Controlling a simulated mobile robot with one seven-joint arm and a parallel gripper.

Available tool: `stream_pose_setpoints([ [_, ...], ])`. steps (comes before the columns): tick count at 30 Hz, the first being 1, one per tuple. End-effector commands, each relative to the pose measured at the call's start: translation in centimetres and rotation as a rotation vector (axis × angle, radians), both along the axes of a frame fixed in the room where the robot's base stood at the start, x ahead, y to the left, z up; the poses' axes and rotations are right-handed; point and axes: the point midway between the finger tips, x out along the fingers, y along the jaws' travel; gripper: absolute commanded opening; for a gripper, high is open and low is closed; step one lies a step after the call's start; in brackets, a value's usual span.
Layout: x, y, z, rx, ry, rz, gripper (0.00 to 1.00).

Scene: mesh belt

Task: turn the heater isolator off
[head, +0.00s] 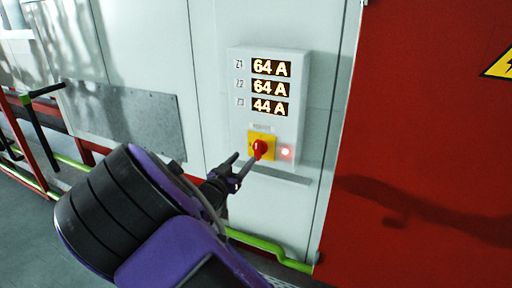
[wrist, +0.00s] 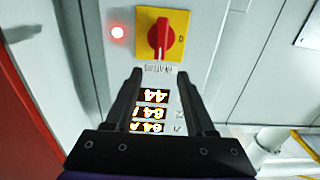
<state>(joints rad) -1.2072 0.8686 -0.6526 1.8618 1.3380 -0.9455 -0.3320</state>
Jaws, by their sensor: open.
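The heater isolator is a red rotary handle (head: 260,149) on a yellow square plate (head: 251,144), low on a pale wall box (head: 234,117). In the wrist view, which sees the box upside down, the red handle (wrist: 160,36) stands upright along the box's long direction on its yellow plate (wrist: 178,20). A red lamp (head: 285,152) beside it glows. My gripper (head: 245,157) is just in front and a little below left of the handle in the head view. Its two dark fingers (wrist: 160,75) are apart and empty; I see no contact with the handle.
Three displays (head: 270,87) on the box read 64 A, 64 A and 44 A. A grey ledge (head: 281,175) is below the box. A red panel (head: 420,120) stands at right, a green pipe (head: 262,244) low down, and red rails (head: 25,150) at left.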

Motion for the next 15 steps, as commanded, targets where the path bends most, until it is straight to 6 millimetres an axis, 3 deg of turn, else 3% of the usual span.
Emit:
stream_pose_setpoints([
  [9, 6.3, -2.3, 0.0, -0.002, -0.002, -0.001, 0.55],
  [15, 8.4, -3.0, 0.0, 0.0, -0.001, 0.001, 0.55],
])
